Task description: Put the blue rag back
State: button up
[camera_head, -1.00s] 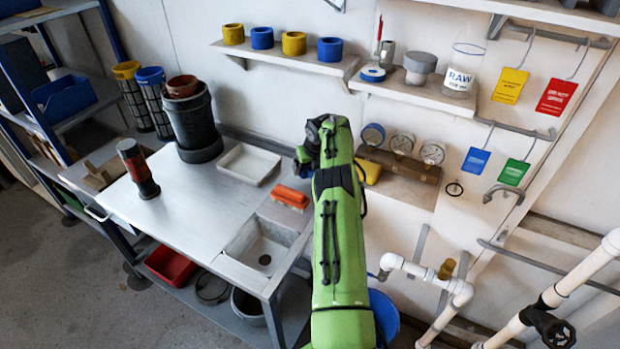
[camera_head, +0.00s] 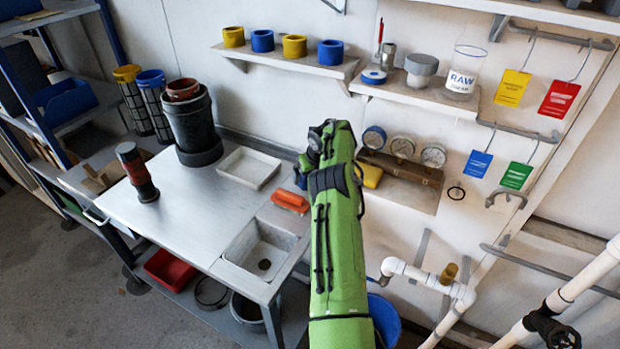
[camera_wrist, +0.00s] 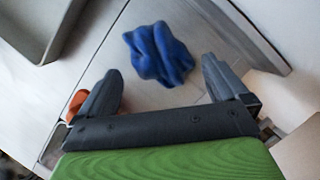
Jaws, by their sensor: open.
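The blue rag (camera_wrist: 158,54) lies crumpled on the metal bench top in the wrist view, just beyond my fingertips and between their lines. My gripper (camera_wrist: 160,85) is open and empty, with one dark finger on each side. In the head view my green arm covers most of the rag; a small bit of blue (camera_head: 301,177) shows at the arm's left edge.
The bench (camera_head: 190,215) holds a white tray (camera_head: 249,167), an orange-red brush-like item (camera_head: 290,201) and a sink basin (camera_head: 258,250). A yellow item (camera_head: 369,175) and gauges (camera_head: 402,147) are right of my arm. Shelves with rings and a RAW jar (camera_head: 462,75) hang above.

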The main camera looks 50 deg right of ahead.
jog(key=a+r+m+t, duration=0.1)
jog(key=a+r+m, duration=0.3)
jog(key=r, duration=0.5)
jog(key=a+r+m, duration=0.3)
jog(key=a+r, duration=0.1)
jog(key=r, duration=0.4)
jog(key=s+a+r+m+t, duration=0.1)
jog(key=s+a+r+m, duration=0.2)
jog(key=a+r+m, duration=0.7)
jog(key=s+a+r+m+y, duration=0.1)
jog(key=s+a+m, duration=0.2)
jog(key=s+a, duration=0.55)
jog(key=s+a+r+m+y, duration=0.1)
jog(key=s+a+m, duration=0.3)
jog(key=a, duration=0.7)
jog(key=s+a+f+m, duration=0.2)
jog(key=s+f+m, duration=0.1)
jog(key=s, duration=0.4)
jog(key=s+a+f+m, duration=0.2)
jog(key=s+f+m, duration=0.1)
jog(key=s, duration=0.5)
jog(key=shift+a+f+m+g, duration=0.2)
jog(key=shift+a+m+g, duration=0.1)
jog(key=shift+a+m, duration=0.15)
